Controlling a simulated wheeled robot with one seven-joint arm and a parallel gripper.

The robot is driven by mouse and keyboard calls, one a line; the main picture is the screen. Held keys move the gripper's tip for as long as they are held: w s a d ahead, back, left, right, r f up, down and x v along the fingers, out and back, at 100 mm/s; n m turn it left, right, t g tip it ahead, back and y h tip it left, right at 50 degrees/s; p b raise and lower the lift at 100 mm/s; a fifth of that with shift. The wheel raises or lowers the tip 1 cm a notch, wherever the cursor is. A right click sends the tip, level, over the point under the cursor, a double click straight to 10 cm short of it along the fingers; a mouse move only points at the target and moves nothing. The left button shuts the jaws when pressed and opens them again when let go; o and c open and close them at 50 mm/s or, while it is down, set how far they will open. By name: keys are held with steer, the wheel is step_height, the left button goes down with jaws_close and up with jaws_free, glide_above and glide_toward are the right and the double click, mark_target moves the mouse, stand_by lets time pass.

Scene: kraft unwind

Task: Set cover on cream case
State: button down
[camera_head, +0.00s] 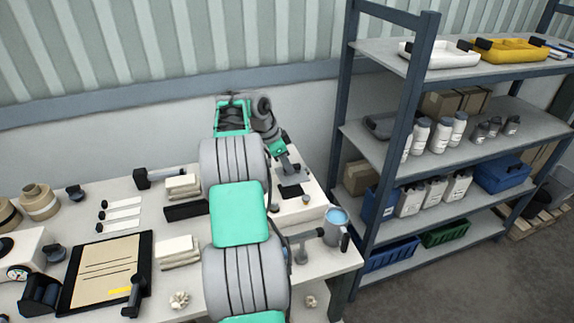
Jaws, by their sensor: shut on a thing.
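My gripper (287,170) is at the far right part of the bench, pointing down, small in the view. It appears shut on a small dark flat piece (291,191), probably the cover. The piece is over or on the pale top of a raised cream box-like body (308,212), which looks like the cream case. I cannot tell whether the piece touches that top or hangs just above it. My arm hides the case's left side and much of the bench middle.
A loaded metal shelf (400,55) stands close on the right. A wall is behind the bench.

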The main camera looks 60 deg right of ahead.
mark_target(284, 175)
steer(key=shift+f+b, duration=1.65)
steer(key=shift+f, duration=0.45)
steer(key=shift+w+f+b, duration=0.1)
steer(key=shift+f+b, duration=0.65)
steer(key=shift+f, duration=0.3)
stand_by(0.6)
steer(key=c, duration=1.3)
jaws_free()
steer(key=shift+a, duration=0.1)
steer(key=shift+o, duration=0.2)
